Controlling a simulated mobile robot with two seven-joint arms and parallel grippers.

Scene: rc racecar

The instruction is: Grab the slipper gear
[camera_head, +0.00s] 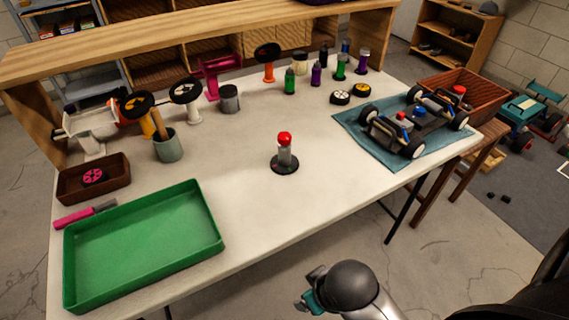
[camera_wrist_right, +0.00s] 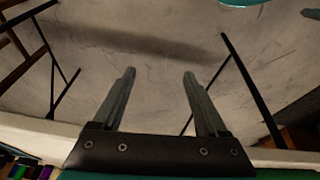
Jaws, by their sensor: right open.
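A round pink spoked part (camera_head: 93,175), which looks like the slipper gear, lies in a small dark brown tray (camera_head: 68,190) at the left of the white table (camera_head: 250,215). A black disc (camera_head: 285,166) carries an upright grey post with a red top near the table's middle. My right gripper (camera_wrist_right: 158,74) is open and empty in the right wrist view, with floor and table legs beyond its fingers. My right arm shows at the bottom of the head view, off the table's front edge and far from the pink part. My left gripper is out of view.
A green tray (camera_head: 215,240) fills the front left, with a pink-handled tool (camera_head: 85,216) behind it. Bottles, wheels on stands and a grey cup (camera_head: 168,147) line the back. A car chassis (camera_head: 410,125) rests on a blue mat (camera_head: 370,152) at right. The front middle is clear.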

